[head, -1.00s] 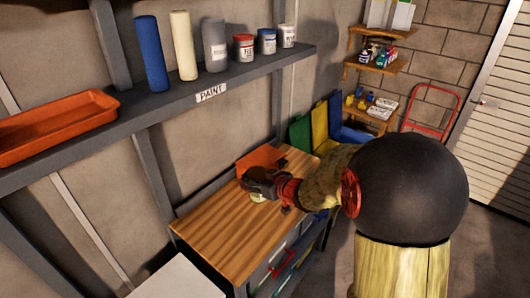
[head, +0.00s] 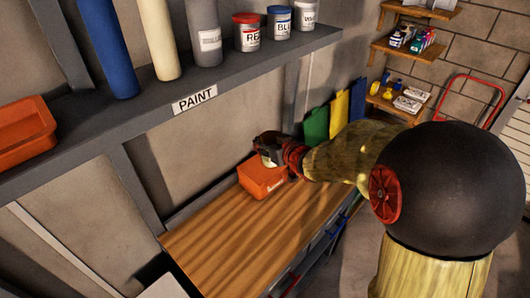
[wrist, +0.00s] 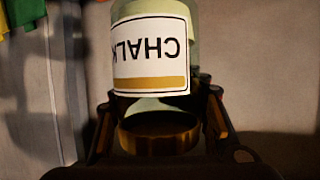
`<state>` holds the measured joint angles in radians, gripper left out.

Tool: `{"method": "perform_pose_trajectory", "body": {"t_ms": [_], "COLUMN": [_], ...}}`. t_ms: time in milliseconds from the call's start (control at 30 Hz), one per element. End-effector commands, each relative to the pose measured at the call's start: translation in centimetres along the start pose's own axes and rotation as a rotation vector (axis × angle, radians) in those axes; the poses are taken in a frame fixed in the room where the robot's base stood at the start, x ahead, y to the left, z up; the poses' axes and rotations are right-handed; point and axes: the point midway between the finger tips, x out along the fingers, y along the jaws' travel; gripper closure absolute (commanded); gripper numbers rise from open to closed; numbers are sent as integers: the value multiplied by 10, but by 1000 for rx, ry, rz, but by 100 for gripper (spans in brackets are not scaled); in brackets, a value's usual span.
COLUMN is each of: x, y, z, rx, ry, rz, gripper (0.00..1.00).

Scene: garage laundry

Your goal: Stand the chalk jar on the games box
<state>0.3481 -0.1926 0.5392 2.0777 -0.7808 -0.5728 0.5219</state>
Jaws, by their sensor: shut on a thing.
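The chalk jar (wrist: 150,45) fills the middle of the wrist view. It is clear glass with a white label reading CHALK, upside down in that picture, and a gold lid (wrist: 160,138). My gripper (wrist: 160,120) is shut on it near the lid, one finger on each side. In the head view my gripper (head: 270,150) is over the orange games box (head: 262,182) at the back of the wooden bench (head: 225,240). Only a small pale part of the jar shows there. I cannot tell whether the jar touches the box.
A grey shelf (head: 190,95) marked PAINT hangs above the bench at left, with rollers, paint tins and an orange tray (head: 25,130). Green, yellow and blue panels (head: 338,112) stand beyond my gripper. The front of the bench is clear.

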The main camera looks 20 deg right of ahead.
Motion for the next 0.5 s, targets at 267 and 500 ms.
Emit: {"method": "perform_pose_trajectory", "body": {"t_ms": [267, 500], "x": [66, 108], "y": [25, 38], "z": [7, 31], "rx": [1, 1], "ry": [-2, -2], "rz": [-1, -1], "gripper": [93, 93]}}
